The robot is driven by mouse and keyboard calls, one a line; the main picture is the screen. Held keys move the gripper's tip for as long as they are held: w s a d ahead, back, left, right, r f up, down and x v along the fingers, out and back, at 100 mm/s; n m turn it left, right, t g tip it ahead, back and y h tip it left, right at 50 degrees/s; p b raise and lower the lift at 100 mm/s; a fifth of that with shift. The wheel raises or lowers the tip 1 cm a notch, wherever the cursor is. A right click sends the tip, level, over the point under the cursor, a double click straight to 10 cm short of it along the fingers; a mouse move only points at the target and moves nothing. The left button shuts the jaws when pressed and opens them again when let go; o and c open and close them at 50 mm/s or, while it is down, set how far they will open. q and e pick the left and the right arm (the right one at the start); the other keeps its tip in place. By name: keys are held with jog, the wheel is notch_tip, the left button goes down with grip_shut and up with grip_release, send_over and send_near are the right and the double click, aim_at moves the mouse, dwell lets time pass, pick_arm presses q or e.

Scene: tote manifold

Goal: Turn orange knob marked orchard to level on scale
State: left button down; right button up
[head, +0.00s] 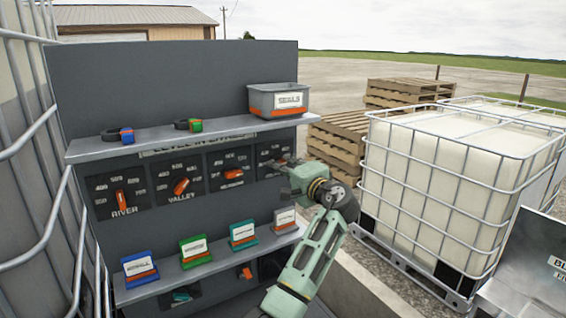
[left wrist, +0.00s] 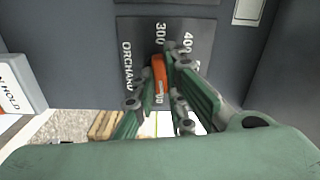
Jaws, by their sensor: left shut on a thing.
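The orange knob marked ORCHARD (left wrist: 158,72) sits on a dark scale panel (left wrist: 135,35) in the left wrist view. The numbers 300 and 400 show beside it; other marks are partly hidden by the fingers. My left gripper (left wrist: 163,84) is shut on the knob, with a green finger on each side. My right gripper is not in view.
Orange knobs marked RIVER (head: 120,201) and VALLEY (head: 181,187) and a third knob (head: 233,174) lie left. An upper shelf (head: 160,142) holds a grey SEALS bin (head: 262,101); a lower shelf (head: 215,262) holds several cards. Caged tanks (head: 440,170) stand right.

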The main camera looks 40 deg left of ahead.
pick_arm(q)
jog(key=shift+m+p, duration=0.35)
jog(key=shift+m, duration=0.35)
jog(key=c, duration=1.8)
grip_release()
jog(key=shift+w+d, duration=0.1)
jog(key=v, duration=1.2)
jog(key=shift+f, duration=0.1)
